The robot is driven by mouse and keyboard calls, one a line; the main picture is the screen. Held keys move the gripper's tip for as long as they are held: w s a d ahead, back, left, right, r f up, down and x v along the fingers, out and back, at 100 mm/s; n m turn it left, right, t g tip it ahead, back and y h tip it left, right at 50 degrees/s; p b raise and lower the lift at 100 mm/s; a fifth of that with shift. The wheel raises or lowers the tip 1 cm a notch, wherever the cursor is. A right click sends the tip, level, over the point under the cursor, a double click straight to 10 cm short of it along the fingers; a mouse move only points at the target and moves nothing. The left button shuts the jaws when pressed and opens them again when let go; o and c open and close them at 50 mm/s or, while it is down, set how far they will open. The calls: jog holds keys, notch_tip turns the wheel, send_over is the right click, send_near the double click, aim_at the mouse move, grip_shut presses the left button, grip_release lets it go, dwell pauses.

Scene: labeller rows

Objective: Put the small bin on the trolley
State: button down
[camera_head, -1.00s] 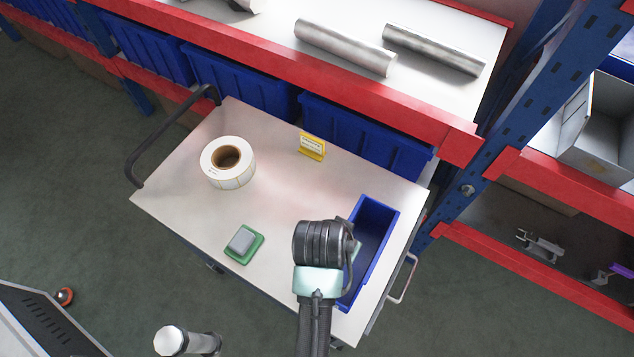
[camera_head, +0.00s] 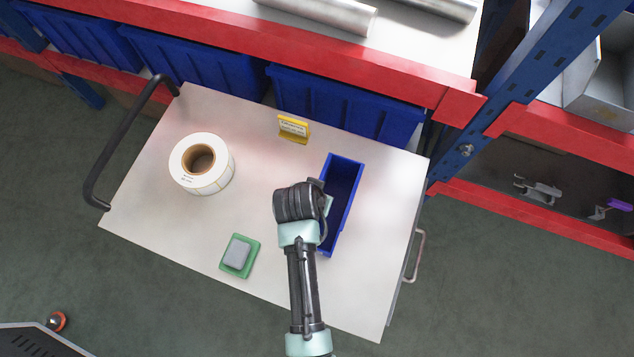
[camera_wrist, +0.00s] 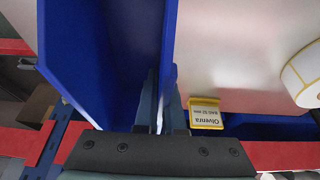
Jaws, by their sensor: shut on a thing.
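The small blue bin (camera_head: 345,193) is over the right part of the trolley top (camera_head: 385,225). In the head view I cannot tell whether it rests on the top or hangs just above it. My gripper (camera_head: 325,200) is at the bin's left long wall, partly hidden behind my wrist. In the wrist view my gripper (camera_wrist: 160,105) is shut on that wall, with the bin (camera_wrist: 105,60) filling the left of the picture. The bin looks empty where its inside shows.
On the trolley stand a label roll (camera_head: 203,163), a yellow sign (camera_head: 294,129) and a green pad with a grey block (camera_head: 238,255). A shelf with a red beam (camera_head: 250,45) and large blue bins (camera_head: 345,105) borders the trolley's far side. Free top lies right of the bin.

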jog(key=shift+f, duration=1.1)
jog(key=shift+w+f, duration=0.1)
jog(key=shift+f, duration=0.15)
jog(key=c, duration=1)
grip_release()
